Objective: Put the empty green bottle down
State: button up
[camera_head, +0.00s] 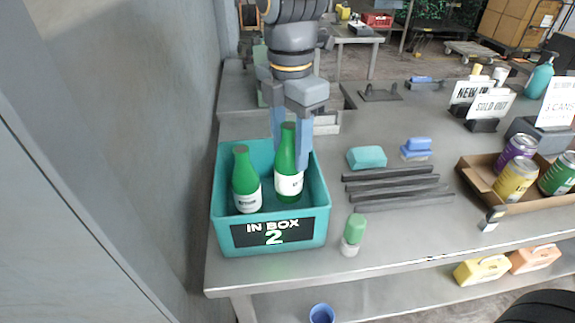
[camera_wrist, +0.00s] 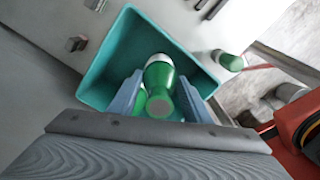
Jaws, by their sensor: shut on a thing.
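A green bottle (camera_head: 289,172) with a white label stands upright between my gripper's (camera_head: 290,150) two blue fingers, inside the teal box marked "IN BOX 2" (camera_head: 226,232). My gripper is shut on this bottle. A second green bottle (camera_head: 243,180) with a white label stands in the same box to its left, a small gap apart. In the wrist view, the held bottle (camera_wrist: 158,80) shows between the fingers (camera_wrist: 160,100), over the teal box (camera_wrist: 112,45). Part of the second bottle is hidden behind a finger there. I cannot tell whether the held bottle touches the box floor.
Right of the box lie a teal block (camera_head: 366,157), dark bars (camera_head: 395,187) and a blue-and-white item (camera_head: 416,148). A small green-capped bottle (camera_head: 353,232) stands near the front edge. A cardboard tray (camera_head: 478,180) of cans is at right. A wall borders the left.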

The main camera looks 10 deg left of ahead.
aim_at(290, 165)
jog(key=shift+f+p, duration=0.35)
jog(key=shift+f, duration=1.9)
jog(key=o, duration=1.3)
